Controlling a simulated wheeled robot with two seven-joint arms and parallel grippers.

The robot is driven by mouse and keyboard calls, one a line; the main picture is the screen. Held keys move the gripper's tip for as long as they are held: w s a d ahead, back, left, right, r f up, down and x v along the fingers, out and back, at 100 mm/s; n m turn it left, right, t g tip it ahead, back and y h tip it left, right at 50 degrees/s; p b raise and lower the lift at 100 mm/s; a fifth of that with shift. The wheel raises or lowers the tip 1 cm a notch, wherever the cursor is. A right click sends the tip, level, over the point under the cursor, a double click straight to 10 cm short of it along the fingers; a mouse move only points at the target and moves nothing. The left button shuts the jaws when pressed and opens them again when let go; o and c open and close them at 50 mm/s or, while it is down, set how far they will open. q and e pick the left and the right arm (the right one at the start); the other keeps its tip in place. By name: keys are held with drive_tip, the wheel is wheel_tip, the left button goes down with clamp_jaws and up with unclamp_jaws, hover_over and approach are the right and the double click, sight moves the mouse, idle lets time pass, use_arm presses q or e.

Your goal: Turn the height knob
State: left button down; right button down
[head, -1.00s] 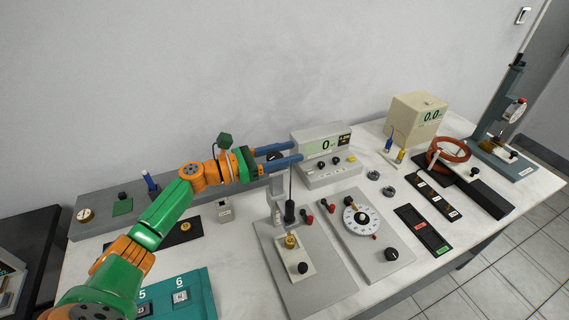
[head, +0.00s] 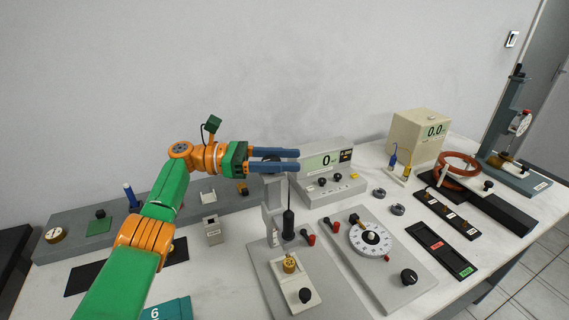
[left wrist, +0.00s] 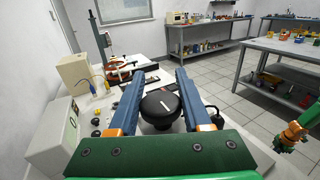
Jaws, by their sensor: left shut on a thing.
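The height knob is a round black knob with a white line on its top, and in the left wrist view (left wrist: 162,106) it sits between my two blue fingers. In the head view my left gripper (head: 298,160) reaches in from the left, its fingers level, shut on the knob at the top of a grey stand (head: 272,194). The fingers hide most of the knob there. A thin rod with a black probe (head: 288,225) hangs from the stand above a small brass piece (head: 290,264) on a light plate.
A meter box (head: 325,166) reading 0 stands just behind the stand. A dial panel (head: 372,238) lies to the right. A beige box (head: 420,134), a copper coil (head: 459,166) and a gauge stand (head: 515,150) are farther right.

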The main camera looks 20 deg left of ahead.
use_arm(q)
drive_tip(key=shift+f, duration=0.25)
drive_tip(key=c, duration=0.5)
unclamp_jaws()
drive_tip(key=shift+o, duration=0.7)
drive_tip(key=shift+d+r, duration=0.1)
drive_tip(key=shift+d, duration=0.05)
drive_tip(key=s+d+r+b, duration=0.4)
drive_tip(key=s+d+r, duration=0.1)
drive_tip(key=s+r, duration=0.8)
drive_tip(key=shift+d, duration=0.15)
